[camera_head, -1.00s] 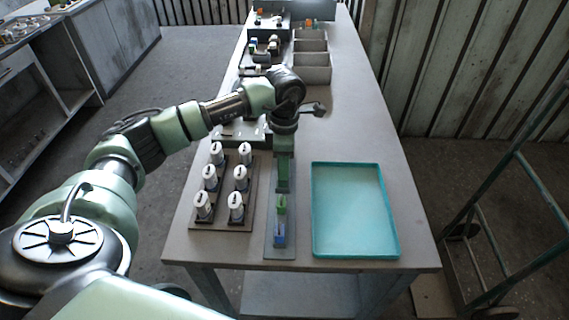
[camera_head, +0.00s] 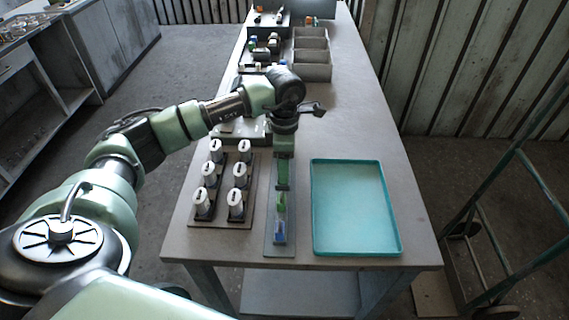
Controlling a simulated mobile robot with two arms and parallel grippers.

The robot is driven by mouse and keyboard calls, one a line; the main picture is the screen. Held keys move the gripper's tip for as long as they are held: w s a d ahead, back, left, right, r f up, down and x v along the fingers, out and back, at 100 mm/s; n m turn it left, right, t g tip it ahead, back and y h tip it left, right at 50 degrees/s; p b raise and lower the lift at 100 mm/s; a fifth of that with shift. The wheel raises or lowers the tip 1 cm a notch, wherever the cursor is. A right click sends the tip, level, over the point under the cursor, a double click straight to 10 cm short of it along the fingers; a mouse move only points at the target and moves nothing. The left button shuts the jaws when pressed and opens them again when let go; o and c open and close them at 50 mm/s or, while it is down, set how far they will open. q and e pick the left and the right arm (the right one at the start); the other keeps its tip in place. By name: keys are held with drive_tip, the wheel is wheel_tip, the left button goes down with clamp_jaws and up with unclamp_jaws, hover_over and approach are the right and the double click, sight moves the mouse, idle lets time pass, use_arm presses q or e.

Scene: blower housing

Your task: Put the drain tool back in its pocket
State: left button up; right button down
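My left arm reaches in from the left, and its gripper (camera_head: 282,188) points down over a narrow grey board (camera_head: 268,215) on the table. A slim green part (camera_head: 281,201) shows at the fingertips, with a blue part (camera_head: 280,239) below it near the board's front end. These may be the drain tool and its pocket, but I cannot tell where one ends and the other begins. The fingers are too small and overlapped to show whether they are open or closed on the green part. My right gripper is out of view.
A dark rack (camera_head: 240,218) with several white-capped cylinders stands close to the left. An empty teal tray (camera_head: 402,252) lies to the right. Grey bins (camera_head: 318,73) and small parts are farther back. The table is clear behind the tray.

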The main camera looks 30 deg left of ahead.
use_arm(q)
wheel_tip(320, 180, up, 8)
drive_tip(key=shift+f+b, duration=0.1)
drive_tip(key=shift+b, duration=0.9)
